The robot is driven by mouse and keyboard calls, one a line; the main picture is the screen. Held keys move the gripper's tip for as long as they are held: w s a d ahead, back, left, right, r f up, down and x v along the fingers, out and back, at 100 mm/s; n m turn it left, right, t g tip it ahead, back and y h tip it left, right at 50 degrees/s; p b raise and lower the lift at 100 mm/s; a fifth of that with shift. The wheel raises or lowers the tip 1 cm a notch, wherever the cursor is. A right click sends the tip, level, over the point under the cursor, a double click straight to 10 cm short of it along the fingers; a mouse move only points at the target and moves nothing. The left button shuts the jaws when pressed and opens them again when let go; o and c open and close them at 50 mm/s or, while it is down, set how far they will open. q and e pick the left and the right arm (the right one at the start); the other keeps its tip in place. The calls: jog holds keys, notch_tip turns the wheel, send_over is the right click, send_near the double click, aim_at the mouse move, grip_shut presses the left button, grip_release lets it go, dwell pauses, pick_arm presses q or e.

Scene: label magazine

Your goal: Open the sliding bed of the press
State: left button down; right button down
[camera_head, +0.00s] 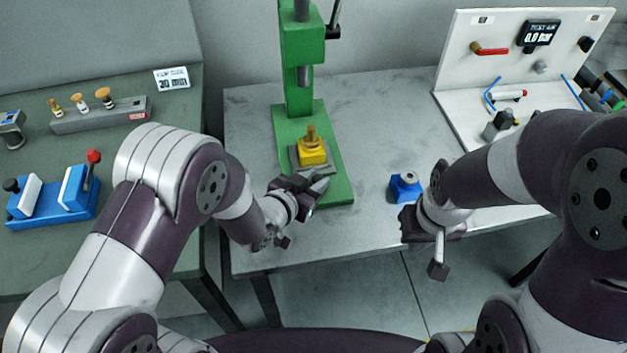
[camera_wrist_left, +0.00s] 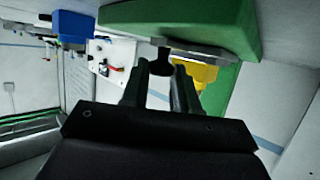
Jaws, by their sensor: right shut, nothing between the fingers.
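The green press (camera_head: 298,50) stands on the grey table. Its grey sliding bed (camera_head: 296,158) lies on the green base under the ram and carries a yellow block (camera_head: 312,152) with a brass-coloured knob on top. My left gripper (camera_head: 322,188) is at the front of the bed, low over the base. In the left wrist view its two fingers (camera_wrist_left: 160,75) stand apart on either side of a dark knob (camera_wrist_left: 160,54) at the bed's edge; whether they touch it is unclear. My right gripper (camera_head: 408,226) is shut and empty near the table's front edge.
A blue block (camera_head: 405,189) sits on the table just behind my right gripper. A white test panel (camera_head: 480,90) stands at the back right. A green side table (camera_head: 130,140) at the left holds a blue vice-like fixture (camera_head: 55,205) and a grey rack.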

pick_arm(q)
jog(key=c, duration=0.9)
grip_release()
jog(key=shift+s, duration=0.2)
jog(key=v, duration=1.2)
jog(key=shift+s+r+p, duration=0.15)
jog(key=shift+s+p, duration=0.15)
jog(key=shift+p, duration=0.1)
jog(key=shift+a, duration=0.1)
